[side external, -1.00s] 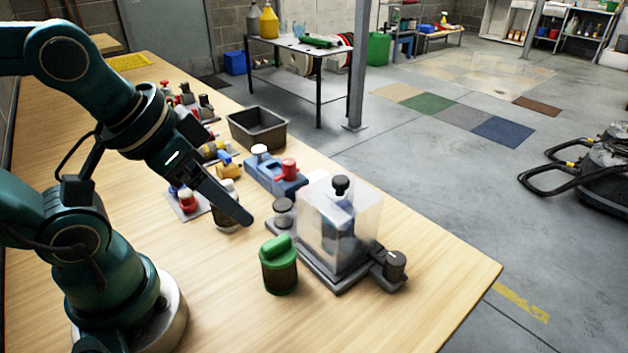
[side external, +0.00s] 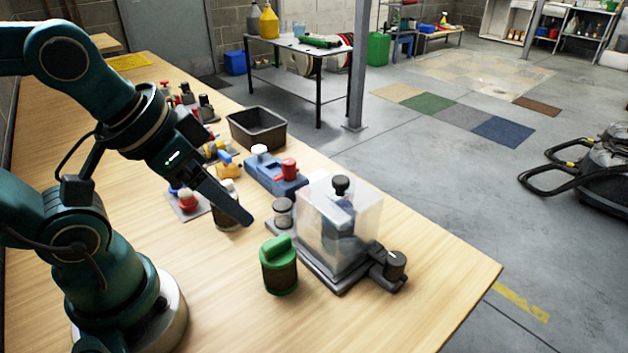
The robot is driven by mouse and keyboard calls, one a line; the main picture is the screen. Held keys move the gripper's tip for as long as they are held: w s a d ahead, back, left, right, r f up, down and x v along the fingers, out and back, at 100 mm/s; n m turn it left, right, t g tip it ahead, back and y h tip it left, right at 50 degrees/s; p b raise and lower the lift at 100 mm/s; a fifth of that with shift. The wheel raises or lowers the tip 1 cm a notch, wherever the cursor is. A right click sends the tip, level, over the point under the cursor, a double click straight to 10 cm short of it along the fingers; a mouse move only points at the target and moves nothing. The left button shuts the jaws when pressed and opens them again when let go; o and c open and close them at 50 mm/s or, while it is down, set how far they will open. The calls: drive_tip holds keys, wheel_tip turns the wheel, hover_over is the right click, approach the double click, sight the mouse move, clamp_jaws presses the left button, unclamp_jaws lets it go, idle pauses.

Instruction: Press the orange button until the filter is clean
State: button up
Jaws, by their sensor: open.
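My gripper (side external: 243,215) points down and to the right over the bench, just above and in front of a small dark jar (side external: 225,222). I see it side-on, and nothing shows held in it. A grey plate (side external: 184,212) left of the gripper carries a red-orange button (side external: 187,200) and a blue part, partly hidden by my arm. I cannot tell for certain that this is the orange button. A clear box (side external: 365,225) with a black knob covers a blue-grey device on a dark base. No part is clearly recognisable as the filter.
A green-lidded canister (side external: 280,270) stands in front of the clear box. A blue unit (side external: 265,172) with white and red knobs is behind it. A black bin (side external: 258,130) and several small fixtures stand farther back. The bench's front right is clear.

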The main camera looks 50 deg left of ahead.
drive_tip(key=shift+c, duration=0.2)
drive_tip(key=c, duration=0.6)
drive_tip(key=shift+s+f, duration=0.1)
drive_tip(key=shift+s, duration=0.2)
drive_tip(key=c, duration=0.4)
drive_tip(key=shift+m+g, duration=0.4)
drive_tip(key=shift+g, duration=0.2)
drive_tip(key=w+r, duration=0.1)
drive_tip(key=r, duration=0.1)
drive_tip(key=w+r, duration=0.1)
drive_tip(key=r, duration=0.2)
drive_tip(key=w+r, duration=0.2)
drive_tip(key=r, duration=0.1)
drive_tip(key=shift+a+r, duration=0.25)
clamp_jaws()
drive_tip(key=w+a+r+g, duration=0.3)
drive_tip(key=w, duration=0.8)
drive_tip(key=w+a+f+g, duration=0.1)
drive_tip(key=w+a+f, duration=0.2)
drive_tip(key=f, duration=0.3)
drive_tip(key=shift+w+f+n, duration=0.35)
drive_tip(key=shift+w+n, duration=0.05)
drive_tip(key=shift+w, duration=0.1)
